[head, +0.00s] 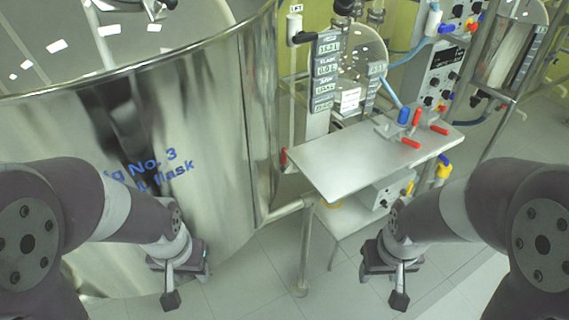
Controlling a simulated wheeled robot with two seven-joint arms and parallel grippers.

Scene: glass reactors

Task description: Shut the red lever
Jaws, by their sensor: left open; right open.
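Several red-handled levers show on the metal side table: one at the front (410,143), one at the right (438,129) and one at the back (417,117), next to a blue-handled one (404,115). Another small red handle (283,157) is at the table's left edge, beside the big vessel. I cannot tell which one the task means. My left gripper (172,285) is open and empty, low in front of the vessel. My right gripper (396,285) is open and empty, below and in front of the table. Neither touches a lever.
A large shiny steel vessel (225,130) fills the left. The metal table (345,160) stands at centre right, with a grey box (385,192) below it. Yellow-handled valves (443,167) are at its right. Control panels and pipes stand behind.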

